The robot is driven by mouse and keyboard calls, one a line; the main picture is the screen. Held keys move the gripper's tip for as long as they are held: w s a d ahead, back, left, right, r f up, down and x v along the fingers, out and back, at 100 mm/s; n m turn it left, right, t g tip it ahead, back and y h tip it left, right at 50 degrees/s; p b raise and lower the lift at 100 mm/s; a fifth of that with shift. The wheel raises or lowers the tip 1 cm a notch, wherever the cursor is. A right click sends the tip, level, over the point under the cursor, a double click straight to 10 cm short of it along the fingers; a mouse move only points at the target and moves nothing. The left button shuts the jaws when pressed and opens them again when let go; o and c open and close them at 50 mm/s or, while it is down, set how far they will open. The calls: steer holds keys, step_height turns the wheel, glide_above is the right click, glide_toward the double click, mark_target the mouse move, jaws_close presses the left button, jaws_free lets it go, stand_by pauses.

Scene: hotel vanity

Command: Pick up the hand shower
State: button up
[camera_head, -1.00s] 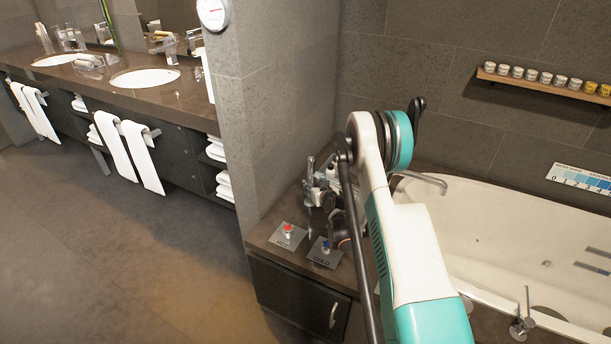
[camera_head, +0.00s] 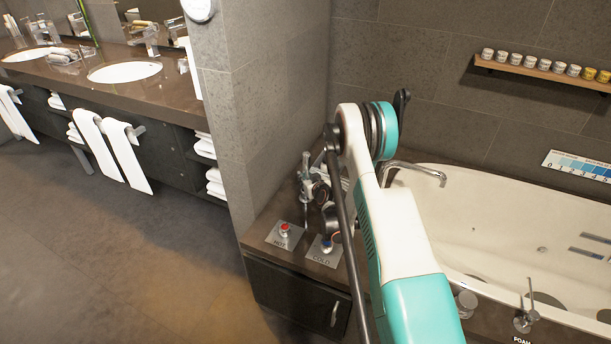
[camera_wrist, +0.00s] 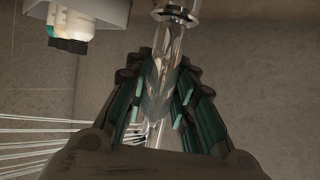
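A shiny, tube-like part (camera_wrist: 174,42) with a dark ring near its top stands between my fingers in the wrist view. It looks like the hand shower's handle, but its head is not clearly visible. My gripper (camera_wrist: 168,82) has its teal-lined fingers on both sides of this tube, very near it. Whether they touch or squeeze it cannot be told.
A red HOT button (camera_head: 285,229) and a blue COLD button (camera_head: 327,242) sit on the ledge in front. The bathtub (camera_head: 500,228) with its spout (camera_head: 425,171) lies to the right.

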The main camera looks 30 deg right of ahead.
jaws_close()
steer(key=shift+r, duration=0.1)
